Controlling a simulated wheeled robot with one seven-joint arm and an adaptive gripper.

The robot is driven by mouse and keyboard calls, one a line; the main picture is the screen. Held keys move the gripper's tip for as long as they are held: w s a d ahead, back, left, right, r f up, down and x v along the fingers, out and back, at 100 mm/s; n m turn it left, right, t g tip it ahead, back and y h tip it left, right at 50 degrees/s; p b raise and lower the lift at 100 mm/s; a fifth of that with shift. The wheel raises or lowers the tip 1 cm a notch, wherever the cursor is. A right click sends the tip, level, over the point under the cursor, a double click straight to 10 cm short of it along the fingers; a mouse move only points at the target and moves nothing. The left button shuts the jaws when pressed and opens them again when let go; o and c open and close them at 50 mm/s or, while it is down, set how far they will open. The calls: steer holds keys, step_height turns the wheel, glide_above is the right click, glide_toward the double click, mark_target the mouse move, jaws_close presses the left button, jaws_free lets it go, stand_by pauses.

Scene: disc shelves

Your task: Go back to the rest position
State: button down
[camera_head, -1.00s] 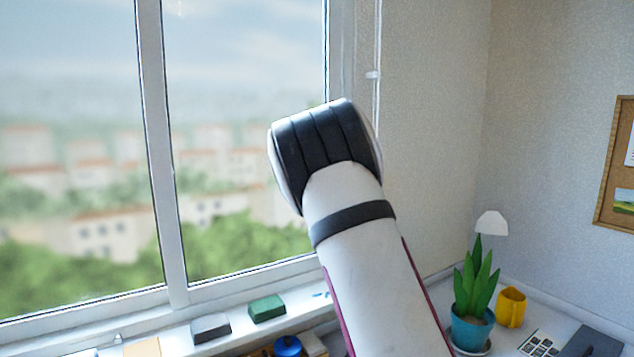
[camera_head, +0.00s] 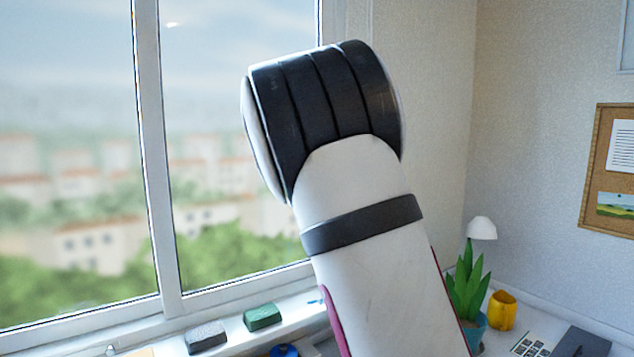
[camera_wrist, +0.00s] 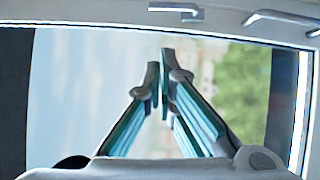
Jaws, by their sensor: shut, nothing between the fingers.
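My gripper (camera_wrist: 159,92) shows in the wrist view with its two fingers drawn together at the tips. It is shut and empty. Behind it in that view is the window glass (camera_wrist: 95,70) with blurred greenery outside. In the head view, my raised arm fills the middle of the picture in front of the window, and my gripper is not visible there.
The window frame (camera_head: 154,150) stands at the left. On the sill lie a grey block (camera_head: 206,338) and a green block (camera_head: 262,317). At the lower right are a potted plant (camera_head: 467,285), a yellow cup (camera_head: 502,310) and a lamp (camera_head: 482,228). A corkboard (camera_head: 592,180) hangs on the right wall.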

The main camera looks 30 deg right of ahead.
steer(key=shift+s+a, duration=0.15)
steer(key=shift+s, duration=0.15)
stand_by(0.4)
steer(key=s+a+f+m+g+y, duration=0.3)
steer(key=s+a+m+y, duration=0.15)
steer(key=s+a, duration=0.55)
steer(key=s+a+f+m+g+y, duration=0.3)
steer(key=s+a+f+m+y, duration=0.15)
steer(key=s+a, duration=0.5)
steer(key=s+a+f+m+g, duration=0.1)
steer(key=s+a+f+g, duration=0.1)
steer(key=s, duration=1)
steer(key=s+a+f+m+g, duration=0.2)
steer(key=s+a+f, duration=0.1)
steer(key=s, duration=0.8)
steer(key=shift+s+a+f+g+y, duration=0.15)
steer(key=shift+s+a+g+y, duration=0.15)
steer(key=shift+s+a+y, duration=0.15)
